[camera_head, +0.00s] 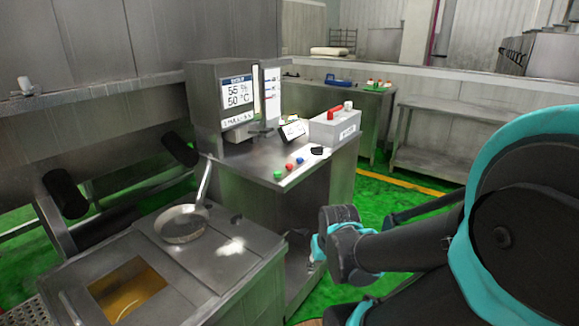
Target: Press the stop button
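Three small round buttons sit in a slanted row on the front right edge of the metal counter: a green button (278,175), a red button (289,167) and a blue button (300,160). They are too small for any label to be read, so I cannot tell from markings which is the stop button. My black and teal arm fills the right foreground, its nearest visible joint lower and to the right of the buttons, apart from them. My gripper's fingers do not show. Nothing covers the buttons.
The counter (245,160) carries a display (238,95) and a grey box (335,125) with red and white tops. A pan (183,224) lies on a lower metal unit at left, its handle rising toward the counter. A steel table (440,115) stands behind. Green floor is open right of the counter.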

